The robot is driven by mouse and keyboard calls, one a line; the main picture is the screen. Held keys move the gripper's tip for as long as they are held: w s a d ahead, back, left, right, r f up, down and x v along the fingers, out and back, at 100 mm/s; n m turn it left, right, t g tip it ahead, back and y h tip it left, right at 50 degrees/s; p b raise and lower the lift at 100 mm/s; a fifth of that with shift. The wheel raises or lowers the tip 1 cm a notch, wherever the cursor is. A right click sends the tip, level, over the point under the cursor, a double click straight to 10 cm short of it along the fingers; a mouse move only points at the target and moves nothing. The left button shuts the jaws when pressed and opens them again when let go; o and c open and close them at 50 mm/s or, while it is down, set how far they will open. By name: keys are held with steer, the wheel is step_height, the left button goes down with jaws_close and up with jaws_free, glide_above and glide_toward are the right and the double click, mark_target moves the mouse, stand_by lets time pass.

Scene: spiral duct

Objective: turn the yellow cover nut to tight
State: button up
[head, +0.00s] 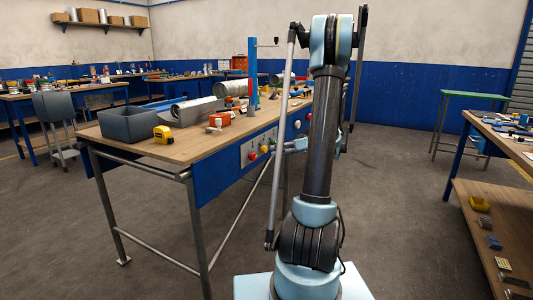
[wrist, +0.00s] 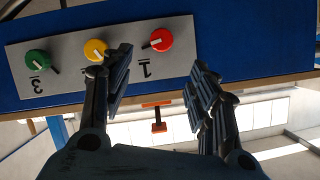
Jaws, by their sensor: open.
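The yellow cover nut (wrist: 96,49) is a round yellow knob with a dark pointer, in the middle of a grey panel in the wrist view, which is turned upside down. In the head view the yellow nut (head: 264,149) is small on the bench's blue front. My gripper (wrist: 161,62) is open and empty. Its left finger overlaps the yellow nut's lower right edge in the picture; I cannot tell whether they touch. The red knob (wrist: 161,40) shows between the fingertips, beyond them.
A green knob (wrist: 37,59) sits left of the yellow one on the panel (wrist: 70,78). On the workbench (head: 160,150) are a grey bin (head: 127,123), a yellow tape measure (head: 163,134), an orange tool (head: 219,119) and metal ducts. Floor left of my base is clear.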

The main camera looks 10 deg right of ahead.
mark_target(267, 149)
steer(key=w+d+f+n+t+y, duration=0.1)
steer(key=w+d+f+t, duration=0.15)
steer(key=d, duration=0.25)
steer(key=w+d+f+n+t+y, duration=0.1)
steer(key=w+d+f+y, duration=0.15)
steer(key=d, duration=0.25)
steer(key=shift+h, duration=0.45)
steer(key=x, duration=1.7)
steer(key=shift+w+f, duration=0.25)
steer(key=shift+w, duration=0.15)
steer(key=c, duration=1.1)
